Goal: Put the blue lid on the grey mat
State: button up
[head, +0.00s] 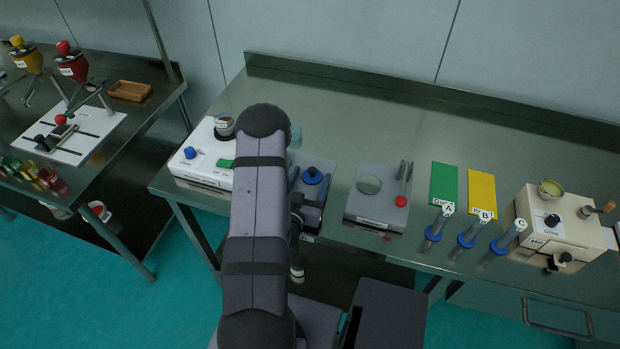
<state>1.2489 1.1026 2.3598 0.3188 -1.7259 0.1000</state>
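A round blue lid with a dark knob (312,175) lies on a grey mat (322,207) on the steel table, right of my arm. My arm covers the left part of this mat. Dark wrist parts of mine show just below the lid, at the right side of my arm. My gripper's fingers are hidden behind the arm, so I cannot see whether they hold anything.
A white machine (190,168) with a blue knob and a round container (224,126) stands left of my arm. Green (444,184) and yellow (482,193) cards, tubes labelled A, B and C, and a beige machine (556,222) stand right. The table's back is clear.

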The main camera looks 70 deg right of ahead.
aim_at(304, 191)
jog(key=shift+r, duration=0.15)
jog(key=shift+a, duration=0.6)
jog(key=a+b, duration=0.1)
jog(key=a, duration=0.2)
jog(key=shift+r, duration=0.15)
jog(key=shift+a+r, duration=0.25)
jog(key=shift+a, duration=0.35)
jog(key=shift+r, duration=0.1)
